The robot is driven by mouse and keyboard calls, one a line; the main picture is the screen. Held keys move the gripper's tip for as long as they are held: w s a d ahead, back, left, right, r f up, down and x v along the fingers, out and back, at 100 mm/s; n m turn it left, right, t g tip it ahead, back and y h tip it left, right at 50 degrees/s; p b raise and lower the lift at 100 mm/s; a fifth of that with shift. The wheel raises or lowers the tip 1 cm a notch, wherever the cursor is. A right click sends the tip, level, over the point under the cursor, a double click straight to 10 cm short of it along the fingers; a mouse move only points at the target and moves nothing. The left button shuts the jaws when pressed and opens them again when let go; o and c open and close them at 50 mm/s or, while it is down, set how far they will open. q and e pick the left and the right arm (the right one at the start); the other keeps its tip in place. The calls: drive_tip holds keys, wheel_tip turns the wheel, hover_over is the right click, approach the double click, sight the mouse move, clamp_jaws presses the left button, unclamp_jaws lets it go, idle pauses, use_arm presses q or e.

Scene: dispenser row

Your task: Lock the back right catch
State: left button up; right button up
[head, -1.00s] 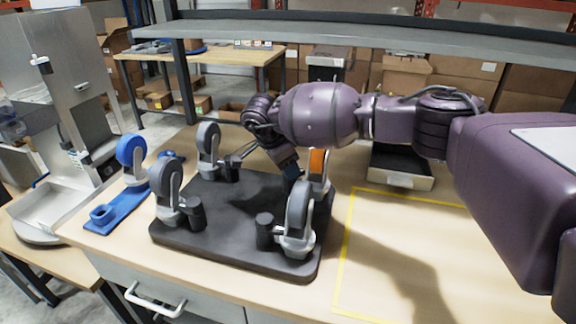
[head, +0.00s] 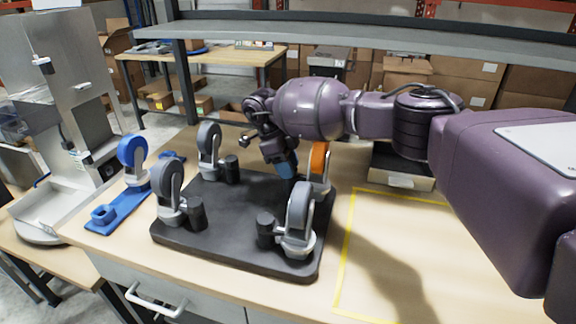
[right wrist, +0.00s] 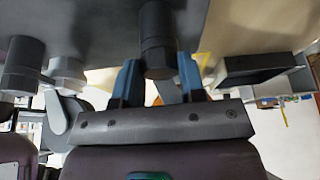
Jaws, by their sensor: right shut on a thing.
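A black base plate (head: 235,240) carries wheel units at its corners, each with a dark cylindrical catch beside it. The back right unit has an orange wheel (head: 319,160) and is partly hidden behind my right gripper (head: 286,174). In the right wrist view, my right gripper's blue fingers (right wrist: 157,88) stand on either side of a dark cylinder, the back right catch (right wrist: 157,40), and are shut on it. In the head view the hand and fingers mostly cover this catch. My left gripper is not in view.
Grey wheel units stand at the back left (head: 209,148), front left (head: 170,195) and front right (head: 300,215). A blue wheel fixture (head: 132,152) lies left of the plate. A dark tray (head: 400,168) sits behind right. The yellow-taped area (head: 400,240) on the right is clear.

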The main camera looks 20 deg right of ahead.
idle(0.4)
drive_tip(key=o, duration=0.6)
drive_tip(key=shift+o, duration=0.2)
drive_tip(key=v, duration=1.1)
drive_tip(key=shift+b, duration=0.4)
